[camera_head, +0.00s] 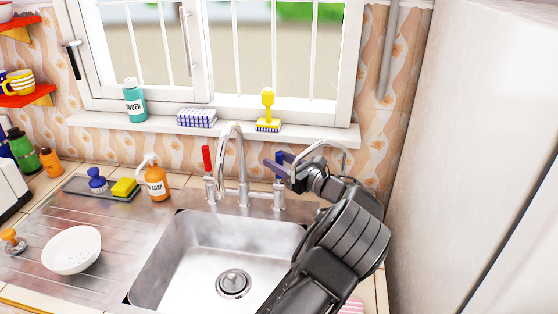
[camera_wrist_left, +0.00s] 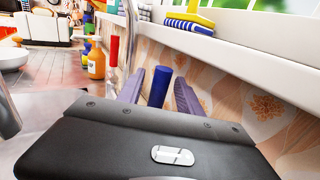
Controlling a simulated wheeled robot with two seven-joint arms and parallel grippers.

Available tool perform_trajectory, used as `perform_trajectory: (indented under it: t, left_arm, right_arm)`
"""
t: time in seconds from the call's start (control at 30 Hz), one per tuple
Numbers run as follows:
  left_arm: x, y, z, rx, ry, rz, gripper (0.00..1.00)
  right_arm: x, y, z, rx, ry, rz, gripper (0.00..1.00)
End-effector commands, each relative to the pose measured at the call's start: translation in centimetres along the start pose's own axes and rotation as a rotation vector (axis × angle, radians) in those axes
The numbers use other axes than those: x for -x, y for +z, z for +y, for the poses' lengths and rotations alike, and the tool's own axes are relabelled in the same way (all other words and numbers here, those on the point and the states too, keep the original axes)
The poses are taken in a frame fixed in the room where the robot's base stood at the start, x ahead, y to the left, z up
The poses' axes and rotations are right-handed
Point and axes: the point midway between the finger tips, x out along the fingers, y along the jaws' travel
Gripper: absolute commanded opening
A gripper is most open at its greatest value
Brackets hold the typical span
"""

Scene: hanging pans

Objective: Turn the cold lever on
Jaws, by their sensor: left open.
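The cold lever (camera_head: 279,182) has a blue handle and stands upright on the right side of the sink faucet (camera_head: 236,165). In the left wrist view the blue handle (camera_wrist_left: 157,92) shows between the two purple fingers. My left gripper (camera_head: 278,167) is open at the blue handle, with a finger on each side of it in the wrist view (camera_wrist_left: 158,92). I cannot tell whether either finger touches it. The red lever (camera_head: 207,160) stands upright on the faucet's left side and also shows in the left wrist view (camera_wrist_left: 114,50). My right gripper is not in view.
The metal sink (camera_head: 190,260) lies below the faucet. A soap bottle (camera_head: 155,182), a tray with a yellow sponge (camera_head: 125,187) and a white bowl (camera_head: 72,250) are on the left. The windowsill (camera_head: 330,135) holds a yellow brush (camera_head: 268,110).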

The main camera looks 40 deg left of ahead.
Motion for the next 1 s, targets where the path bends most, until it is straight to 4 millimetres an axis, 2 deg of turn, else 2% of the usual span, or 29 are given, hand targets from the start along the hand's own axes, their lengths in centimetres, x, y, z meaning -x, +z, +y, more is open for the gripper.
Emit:
perform_trajectory:
  t: [0.1, 0.6, 1.0]
  left_arm:
    - [0.03, -0.01, 0.00, 0.000, 0.000, 0.000, 0.42]
    - [0.05, 0.00, 0.00, 0.000, 0.000, 0.000, 0.01]
    - [0.06, 0.00, 0.00, 0.000, 0.000, 0.000, 0.00]
  right_arm:
    - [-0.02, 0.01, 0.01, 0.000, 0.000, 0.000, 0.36]
    - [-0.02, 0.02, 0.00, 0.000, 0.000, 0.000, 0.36]
    - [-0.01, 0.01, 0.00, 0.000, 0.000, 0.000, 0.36]
